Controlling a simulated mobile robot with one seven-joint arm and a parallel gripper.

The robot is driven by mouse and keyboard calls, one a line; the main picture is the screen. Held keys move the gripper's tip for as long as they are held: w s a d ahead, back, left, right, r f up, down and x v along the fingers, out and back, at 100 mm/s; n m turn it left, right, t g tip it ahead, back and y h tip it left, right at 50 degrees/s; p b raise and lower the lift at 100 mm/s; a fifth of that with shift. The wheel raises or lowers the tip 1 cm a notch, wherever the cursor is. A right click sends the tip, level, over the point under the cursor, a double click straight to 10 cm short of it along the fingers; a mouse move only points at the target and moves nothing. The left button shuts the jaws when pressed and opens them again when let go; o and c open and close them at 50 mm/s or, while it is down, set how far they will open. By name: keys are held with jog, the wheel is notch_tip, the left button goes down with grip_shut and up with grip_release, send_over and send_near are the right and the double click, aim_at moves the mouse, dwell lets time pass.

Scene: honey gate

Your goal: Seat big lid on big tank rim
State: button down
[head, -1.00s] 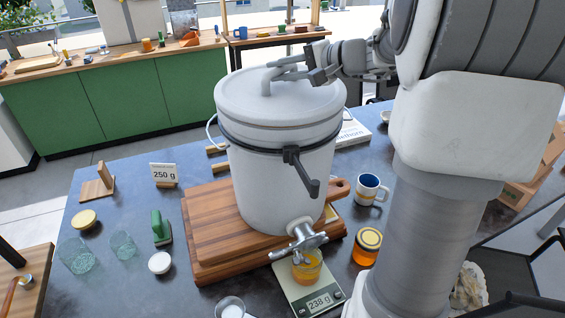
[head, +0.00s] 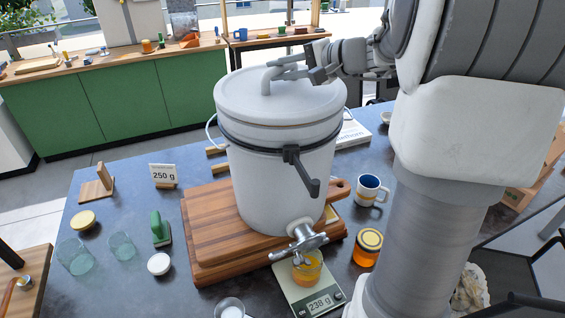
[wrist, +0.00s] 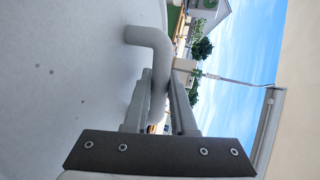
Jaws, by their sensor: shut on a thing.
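The big lid (head: 247,98) is a white-grey disc with a raised bar handle (head: 267,82). It lies over the top of the big white tank (head: 279,188), looking close to level. I cannot tell from here whether it is fully down on the rim all round. My gripper (head: 291,70) is shut on the lid's handle. In the wrist view the handle (wrist: 148,40) runs between my fingers (wrist: 160,100), with the lid's face (wrist: 60,65) beside it. A dark clamp band (head: 291,155) circles the tank below the lid. The rim is hidden under the lid.
The tank stands on stacked wooden boards (head: 203,215). Its metal tap (head: 303,236) is above a jar of honey (head: 307,266) on a scale (head: 327,300) reading 238 g. A lidded honey jar (head: 367,248) and a mug (head: 368,190) stand to the right.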

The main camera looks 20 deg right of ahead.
jog(key=shift+f+b, duration=0.65)
jog(key=shift+b, duration=0.35)
dwell(1.3)
jog(key=c, duration=0.9)
grip_release()
jog(key=shift+s+d+r, duration=0.1)
jog(key=shift+s+r, duration=0.05)
jog(key=shift+b, duration=0.35)
jog(key=o, duration=0.4)
jog(key=shift+o, duration=0.6)
